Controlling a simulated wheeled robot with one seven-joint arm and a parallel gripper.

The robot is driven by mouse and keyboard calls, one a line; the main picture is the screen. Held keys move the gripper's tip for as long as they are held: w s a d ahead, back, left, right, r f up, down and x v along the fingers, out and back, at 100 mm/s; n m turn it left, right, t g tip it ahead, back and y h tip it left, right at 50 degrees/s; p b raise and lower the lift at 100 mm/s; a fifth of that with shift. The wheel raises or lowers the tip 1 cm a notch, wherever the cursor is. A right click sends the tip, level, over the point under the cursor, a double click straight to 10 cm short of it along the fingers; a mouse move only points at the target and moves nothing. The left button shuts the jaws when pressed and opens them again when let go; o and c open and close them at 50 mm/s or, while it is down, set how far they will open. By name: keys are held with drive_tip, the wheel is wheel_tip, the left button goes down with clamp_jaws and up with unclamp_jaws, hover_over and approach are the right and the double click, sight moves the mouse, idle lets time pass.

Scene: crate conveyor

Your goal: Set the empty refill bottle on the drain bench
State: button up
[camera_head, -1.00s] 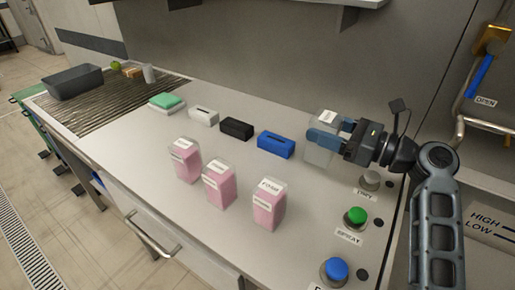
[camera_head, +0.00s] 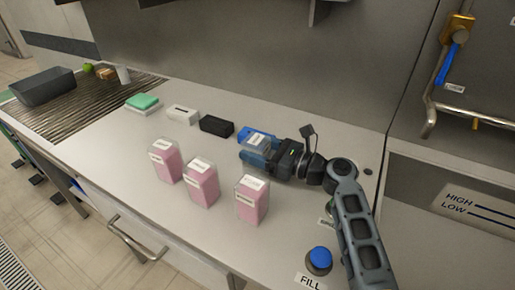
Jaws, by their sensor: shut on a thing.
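The ribbed drain bench (camera_head: 75,112) is at the far left of the counter, well away from my gripper.
Three pink-filled bottles (camera_head: 166,163) stand along the counter's front. A grey tub (camera_head: 44,86) stands on the drain bench. A blue button (camera_head: 319,257) is at front right.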

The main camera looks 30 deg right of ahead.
drive_tip(key=shift+f, duration=0.15)
drive_tip(key=o, duration=1)
drive_tip(key=shift+o, duration=0.2)
drive_tip(key=shift+s+d, duration=0.1)
drive_tip(key=p+v, duration=0.2)
drive_tip(key=v, duration=0.9)
drive_tip(key=shift+s+d+p, duration=0.2)
drive_tip(key=shift+s+p, duration=0.1)
drive_tip(key=shift+p, duration=0.05)
